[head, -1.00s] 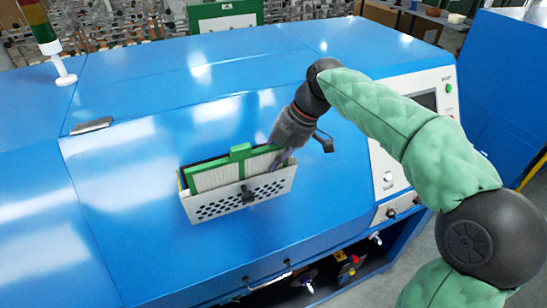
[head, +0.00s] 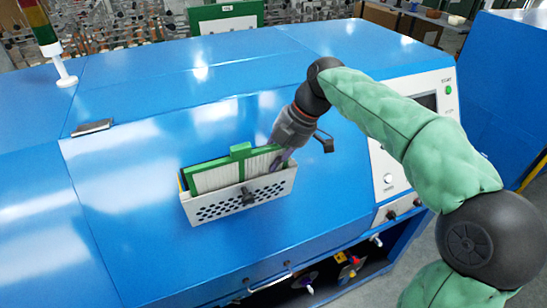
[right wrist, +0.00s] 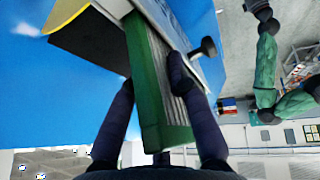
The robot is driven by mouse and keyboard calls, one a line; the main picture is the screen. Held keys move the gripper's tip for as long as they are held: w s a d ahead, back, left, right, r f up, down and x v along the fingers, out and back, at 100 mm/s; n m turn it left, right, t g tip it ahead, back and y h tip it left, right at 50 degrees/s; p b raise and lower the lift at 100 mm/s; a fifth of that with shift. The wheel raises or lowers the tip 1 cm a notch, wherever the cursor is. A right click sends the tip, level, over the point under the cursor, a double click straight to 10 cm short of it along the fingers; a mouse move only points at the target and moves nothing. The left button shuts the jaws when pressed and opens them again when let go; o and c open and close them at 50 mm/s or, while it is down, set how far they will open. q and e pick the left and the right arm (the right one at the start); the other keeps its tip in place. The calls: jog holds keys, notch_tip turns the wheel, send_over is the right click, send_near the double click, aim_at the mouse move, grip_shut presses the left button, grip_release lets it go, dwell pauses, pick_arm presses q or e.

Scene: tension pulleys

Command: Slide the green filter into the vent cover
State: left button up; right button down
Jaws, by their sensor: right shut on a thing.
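The green filter (head: 215,176) has a green frame, white pleats and a tab on top. It stands upright, partly inside the white perforated vent cover (head: 247,199) on the front of the blue machine; its lower part is hidden behind the cover. My right gripper (head: 279,165) is at the filter's right end. In the right wrist view the fingers lie either side of the green filter (right wrist: 151,85), shut on it, and the vent cover's black knob (right wrist: 206,47) shows beyond. My left gripper is out of view.
The blue machine (head: 120,190) fills the middle, with a control panel (head: 388,172) at its right. A signal lamp (head: 44,30) stands at the upper left. A handle (head: 268,283) is on the lower front, above an open bay.

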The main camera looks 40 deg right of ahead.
dwell(0.3)
jog(key=c, duration=1.1)
grip_release()
jog(key=v, duration=1.2)
